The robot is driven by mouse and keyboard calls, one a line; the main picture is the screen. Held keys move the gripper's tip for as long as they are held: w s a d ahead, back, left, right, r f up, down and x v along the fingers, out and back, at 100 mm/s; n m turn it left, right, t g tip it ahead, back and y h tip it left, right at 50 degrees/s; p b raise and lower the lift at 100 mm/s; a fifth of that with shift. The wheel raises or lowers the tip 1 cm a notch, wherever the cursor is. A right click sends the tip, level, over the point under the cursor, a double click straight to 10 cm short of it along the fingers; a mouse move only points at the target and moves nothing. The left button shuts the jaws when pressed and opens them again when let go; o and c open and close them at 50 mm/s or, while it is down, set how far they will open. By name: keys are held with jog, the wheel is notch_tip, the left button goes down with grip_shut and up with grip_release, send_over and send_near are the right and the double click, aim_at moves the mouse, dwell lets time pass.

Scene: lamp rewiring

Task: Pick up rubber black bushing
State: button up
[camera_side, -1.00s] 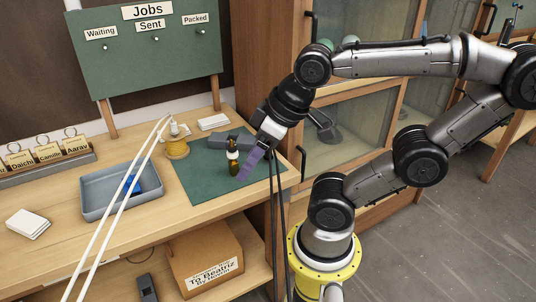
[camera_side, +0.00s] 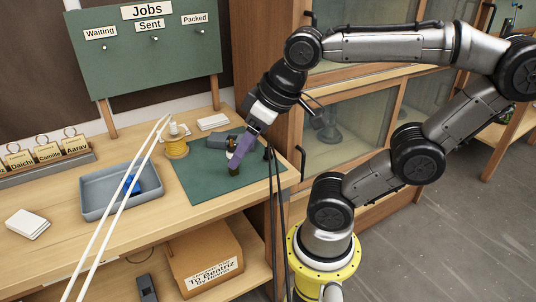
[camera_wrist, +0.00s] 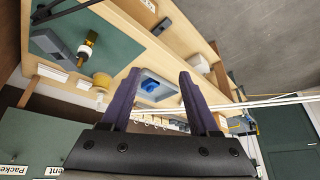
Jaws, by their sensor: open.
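In the wrist view, the gripper (camera_wrist: 160,73) points away from the stack, which is at upper left. Contact cannot be told.
A grey block (camera_side: 217,141) lies on the mat (camera_side: 200,185) behind the stack. A grey tray (camera_side: 92,212) holds a blue piece (camera_side: 133,184). White rods cross the tray. Black cables hang at the bench's right edge.

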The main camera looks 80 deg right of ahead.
jog(key=w+d+r+m+g+h, duration=0.1)
jog(key=w+d+r+m+g, duration=0.1)
jog(key=w+d+m, duration=0.3)
jog(key=m+g+y, duration=0.1)
jog(key=m+g, duration=0.3)
jog(key=m, duration=0.4)
send_over(268, 148)
jog(key=f, duration=1.5)
jog(key=shift+s+a+f, duration=0.2)
jog(key=shift+s+f, duration=0.05)
jog(key=shift+f, duration=0.15)
jog(key=shift+w+d+f, duration=0.1)
jog(key=shift+w+f, duration=0.05)
jog(key=shift+f, duration=1.45)
jog(key=shift+w+d+f, duration=0.1)
jog(key=shift+f, duration=1.45)
grip_shut()
